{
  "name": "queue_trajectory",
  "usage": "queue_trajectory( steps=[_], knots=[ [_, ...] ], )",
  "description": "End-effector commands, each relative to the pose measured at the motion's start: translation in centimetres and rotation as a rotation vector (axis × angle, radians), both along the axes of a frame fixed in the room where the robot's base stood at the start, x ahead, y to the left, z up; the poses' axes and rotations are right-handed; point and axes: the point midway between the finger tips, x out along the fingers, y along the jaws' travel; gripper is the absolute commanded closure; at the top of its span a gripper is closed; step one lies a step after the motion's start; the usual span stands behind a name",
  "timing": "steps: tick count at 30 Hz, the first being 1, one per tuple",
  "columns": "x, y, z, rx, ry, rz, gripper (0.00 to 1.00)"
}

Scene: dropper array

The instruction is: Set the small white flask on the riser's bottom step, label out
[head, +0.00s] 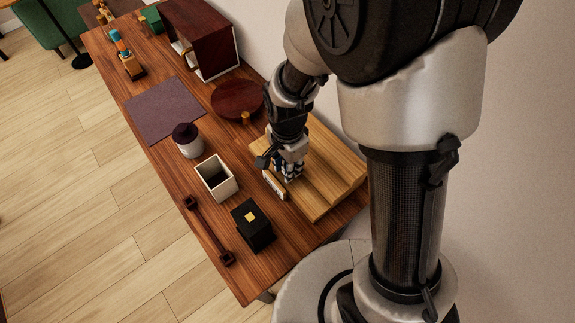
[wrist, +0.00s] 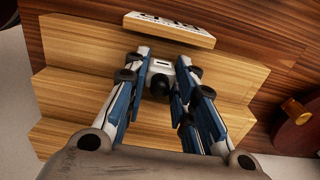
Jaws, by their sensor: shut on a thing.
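My gripper (wrist: 168,82) is shut on the small white flask (wrist: 183,68), which shows between the fingertips in the wrist view with a dark round part facing the camera. The fingers hide much of it, and its label cannot be made out. The wooden riser (wrist: 75,70) lies under and around the fingers, its steps running across the view. The flask is over the riser's lower steps; I cannot tell whether it touches one. In the head view my gripper (head: 288,170) is at the front of the riser (head: 335,170), and the flask is mostly hidden.
A lettered sign (wrist: 170,28) stands along the riser's low front edge. In front are a white open box (head: 230,188), a black box (head: 258,236), a dark-lidded jar (head: 189,148) and a dark rod (head: 209,230). A round dark red board (head: 235,97) lies beside the riser.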

Motion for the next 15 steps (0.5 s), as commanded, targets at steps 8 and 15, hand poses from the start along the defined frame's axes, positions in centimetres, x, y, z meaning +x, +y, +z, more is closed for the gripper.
queue_trajectory(
  steps=[8,15],
  knots=[
    [0.03,0.01,-0.21,0.001,-0.001,0.0,1.0],
    [0.03,0.01,-0.12,0.001,-0.001,0.0,0.61]
  ],
)
